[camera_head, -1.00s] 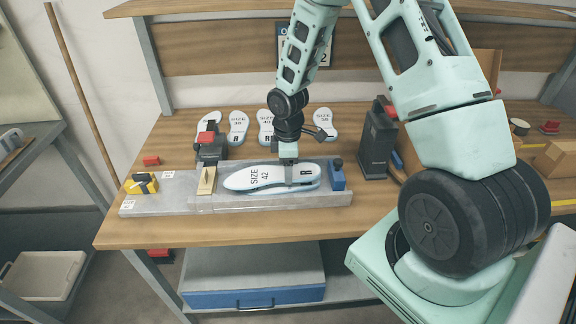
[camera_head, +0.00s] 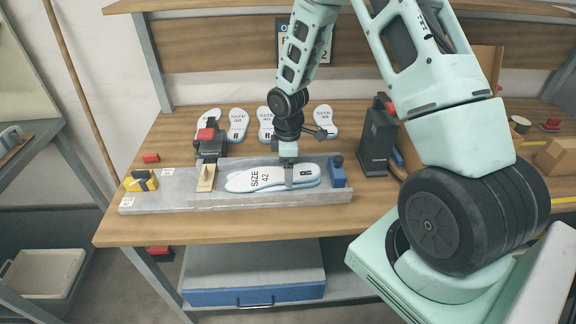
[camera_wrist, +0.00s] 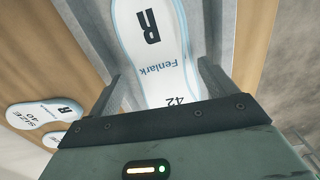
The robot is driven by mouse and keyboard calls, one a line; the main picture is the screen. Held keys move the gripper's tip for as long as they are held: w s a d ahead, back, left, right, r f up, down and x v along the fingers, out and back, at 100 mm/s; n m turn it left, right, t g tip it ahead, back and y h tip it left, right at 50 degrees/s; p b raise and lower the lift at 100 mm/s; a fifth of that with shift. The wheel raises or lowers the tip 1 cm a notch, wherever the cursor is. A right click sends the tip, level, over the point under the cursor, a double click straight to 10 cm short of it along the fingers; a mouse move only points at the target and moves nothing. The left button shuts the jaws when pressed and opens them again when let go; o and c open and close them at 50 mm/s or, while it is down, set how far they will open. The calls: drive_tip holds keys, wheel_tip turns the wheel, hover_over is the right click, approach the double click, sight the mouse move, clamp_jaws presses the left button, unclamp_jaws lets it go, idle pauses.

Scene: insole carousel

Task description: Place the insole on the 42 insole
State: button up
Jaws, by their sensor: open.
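A white insole marked "SIZE 42" and "R" (camera_head: 262,179) lies flat on the grey metal fixture plate (camera_head: 170,203), close to the blue block at its right end. A pale blue edge shows beneath it; I cannot tell whether that is a second insole. In the wrist view the insole (camera_wrist: 165,50) runs between the two open fingers (camera_wrist: 160,85), with a gap at each side.
Several white insoles (camera_head: 237,124) lie along the back of the wooden table (camera_head: 150,234). A clamp with a wooden pad (camera_head: 206,178), a yellow item (camera_head: 141,181) and a blue block (camera_head: 337,178) sit on the plate. A dark upright box (camera_head: 378,138) stands to the right.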

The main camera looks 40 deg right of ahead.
wheel_tip(320, 180, up, 12)
drive_tip(key=r+b, duration=0.1)
drive_tip(key=s+a+r+m, duration=0.1)
drive_tip(key=s+a+r, duration=0.1)
drive_tip(key=s+a, duration=0.5)
drive_tip(key=s+a+r, duration=0.3)
drive_tip(key=a, duration=0.8)
drive_tip(key=s+a+m, duration=0.1)
drive_tip(key=s+a, duration=0.2)
drive_tip(key=s, duration=0.4)
drive_tip(key=s+a+r, duration=0.1)
drive_tip(key=s+a, duration=0.3)
drive_tip(key=s, duration=0.3)
drive_tip(key=shift+s+r+m+y, duration=0.3)
drive_tip(key=shift+m, duration=0.1)
